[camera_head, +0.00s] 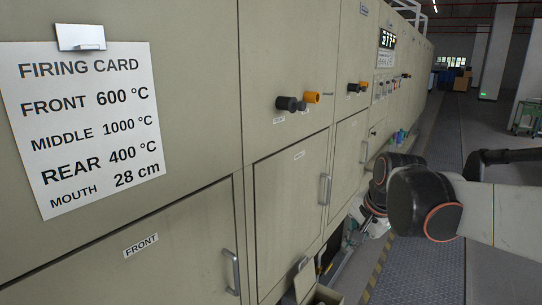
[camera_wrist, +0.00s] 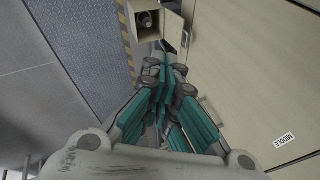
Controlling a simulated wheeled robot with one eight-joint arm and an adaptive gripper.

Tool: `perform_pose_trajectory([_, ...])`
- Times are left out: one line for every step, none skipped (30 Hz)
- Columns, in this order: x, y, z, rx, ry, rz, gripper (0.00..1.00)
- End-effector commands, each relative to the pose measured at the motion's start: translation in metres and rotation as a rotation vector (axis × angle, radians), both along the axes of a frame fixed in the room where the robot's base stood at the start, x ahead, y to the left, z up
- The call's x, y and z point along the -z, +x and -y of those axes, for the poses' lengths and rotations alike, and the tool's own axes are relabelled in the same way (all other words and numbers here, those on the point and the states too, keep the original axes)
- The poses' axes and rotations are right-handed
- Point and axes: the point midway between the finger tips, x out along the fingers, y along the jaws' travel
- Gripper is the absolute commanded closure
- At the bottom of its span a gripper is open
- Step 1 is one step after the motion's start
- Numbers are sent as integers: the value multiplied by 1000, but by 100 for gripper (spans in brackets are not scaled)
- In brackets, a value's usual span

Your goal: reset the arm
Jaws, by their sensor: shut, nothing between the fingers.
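My gripper (camera_wrist: 166,64) shows in the wrist view with its teal-padded fingers drawn together and nothing held between them. Its tips point toward the furnace's lower side, near an open box (camera_wrist: 139,33). In the head view my arm reaches in from the right beside the furnace wall (camera_head: 340,60); the gripper cannot be made out clearly there.
The open box has a swung-out door (camera_wrist: 172,30) and a round object (camera_wrist: 146,19) inside. Handles and knobs (camera_head: 287,103) stick out of the furnace. A firing card (camera_head: 85,125) hangs at left. The aisle floor (camera_head: 430,265) lies right of the furnace.

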Motion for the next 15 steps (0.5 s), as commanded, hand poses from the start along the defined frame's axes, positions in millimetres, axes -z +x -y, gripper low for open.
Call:
perform_pose_trajectory([-3,-18,-1,-52,-31,17,100])
perform_pose_trajectory([-5,-28,-2,-83,-51,28,100])
perform_pose_trajectory([-6,-40,-2,-125,-79,40,100])
perform_pose_trajectory([-7,-49,-2,-158,-101,51,100])
perform_pose_trajectory([-8,-58,-2,-191,-122,60,100])
perform_pose_trajectory([-8,-71,-2,-232,-149,74,100])
perform_pose_trajectory([-7,-80,-3,-264,-171,82,100])
perform_pose_trajectory([-7,-89,-3,-296,-193,92,100])
perform_pose_trajectory([-6,-100,-3,-340,-224,105,100])
perform_pose_trajectory([-5,-109,-3,-372,-246,113,100])
perform_pose_trajectory([-3,-118,-3,-403,-269,121,100])
perform_pose_trajectory([-1,-129,-3,-446,-298,134,100])
perform_pose_trajectory([2,-137,-3,-477,-320,142,100])
perform_pose_trajectory([4,-145,-3,-509,-344,150,100])
perform_pose_trajectory([7,-155,-3,-548,-374,159,100])
